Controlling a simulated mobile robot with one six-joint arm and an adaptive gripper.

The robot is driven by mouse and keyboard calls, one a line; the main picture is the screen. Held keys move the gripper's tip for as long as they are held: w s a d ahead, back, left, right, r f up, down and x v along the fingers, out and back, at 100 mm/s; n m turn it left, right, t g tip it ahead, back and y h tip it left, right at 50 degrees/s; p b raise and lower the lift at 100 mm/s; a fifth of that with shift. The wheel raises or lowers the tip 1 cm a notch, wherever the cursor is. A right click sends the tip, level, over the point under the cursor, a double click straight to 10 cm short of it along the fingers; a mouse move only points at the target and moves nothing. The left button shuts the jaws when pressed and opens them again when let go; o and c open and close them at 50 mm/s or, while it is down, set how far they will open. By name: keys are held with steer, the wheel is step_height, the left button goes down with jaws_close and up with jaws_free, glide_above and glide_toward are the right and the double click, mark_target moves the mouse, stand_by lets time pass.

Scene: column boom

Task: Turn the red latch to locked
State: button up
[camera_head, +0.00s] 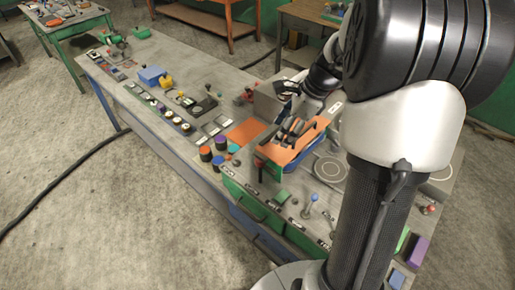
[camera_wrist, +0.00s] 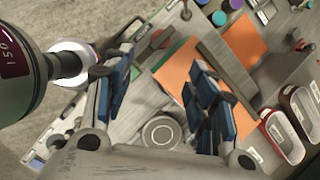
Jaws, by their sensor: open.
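My gripper (camera_wrist: 160,95) is open, its blue-padded fingers apart with nothing between them. In the head view my gripper (camera_head: 291,127) is over an orange-topped box with green sides (camera_head: 283,155). A small red part with a dark stem (camera_head: 259,163) is at the box's near left corner. The orange top (camera_wrist: 178,72) is partly hidden by the fingers.
The long workbench (camera_head: 150,100) is crowded. A flat orange sheet (camera_head: 245,132), dark cylinders with coloured tops (camera_head: 206,153) and a blue-knobbed lever (camera_head: 312,199) stand near the box. Red-rimmed oval parts (camera_wrist: 290,128) are at right in the wrist view.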

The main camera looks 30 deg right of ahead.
mark_target(263, 156)
steer(key=b+x, duration=0.2)
steer(key=x, duration=1.3)
steer(key=shift+w+f, duration=0.15)
steer(key=shift+c, duration=0.2)
